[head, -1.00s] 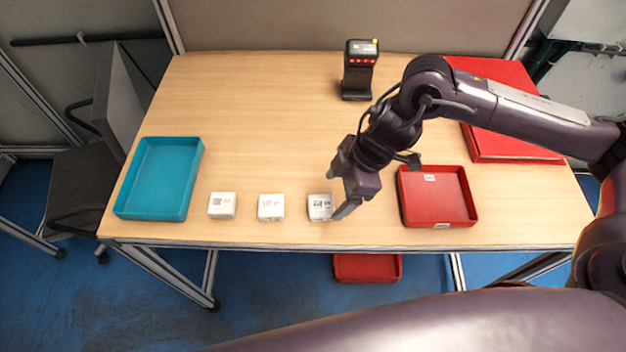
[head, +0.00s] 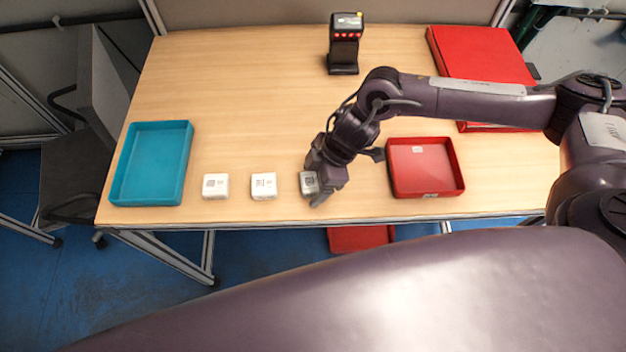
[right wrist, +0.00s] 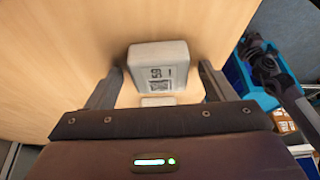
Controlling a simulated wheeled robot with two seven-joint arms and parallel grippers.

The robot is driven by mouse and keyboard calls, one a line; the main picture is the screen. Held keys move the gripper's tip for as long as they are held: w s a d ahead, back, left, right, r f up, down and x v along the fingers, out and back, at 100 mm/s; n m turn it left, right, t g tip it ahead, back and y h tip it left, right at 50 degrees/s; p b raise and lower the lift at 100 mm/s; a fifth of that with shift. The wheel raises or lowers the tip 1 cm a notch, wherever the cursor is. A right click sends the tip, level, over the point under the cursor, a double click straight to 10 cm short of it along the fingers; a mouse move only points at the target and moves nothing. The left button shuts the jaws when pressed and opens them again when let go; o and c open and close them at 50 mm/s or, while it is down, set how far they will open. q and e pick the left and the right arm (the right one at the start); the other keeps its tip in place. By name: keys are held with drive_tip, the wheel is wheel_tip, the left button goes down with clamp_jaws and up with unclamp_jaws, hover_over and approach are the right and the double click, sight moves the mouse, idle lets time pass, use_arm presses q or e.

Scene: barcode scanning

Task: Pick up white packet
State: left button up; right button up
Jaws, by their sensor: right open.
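Three white packets stand in a row near the table's front edge: a left one (head: 215,185), a middle one (head: 264,185) and a right one (head: 309,183). My right gripper (head: 316,190) is open at the right packet and partly covers it in the head view. In the right wrist view the packet (right wrist: 158,66), with a printed code on its face, lies ahead between the two spread fingers of the gripper (right wrist: 160,84). Gaps show between the fingers and its sides. My left gripper is not in view.
A teal tray (head: 187,165) is at the table's left and a red tray (head: 459,180) is right of my gripper. A black scanner (head: 343,50) stands at the back. A large red box (head: 480,55) is at back right. The table's middle (head: 240,100) is clear.

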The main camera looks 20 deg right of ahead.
drive_tip(key=c, duration=1.2)
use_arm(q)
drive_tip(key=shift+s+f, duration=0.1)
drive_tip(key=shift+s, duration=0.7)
use_arm(e)
drive_tip(key=shift+o, duration=0.2)
drive_tip(key=shift+r, duration=0.2)
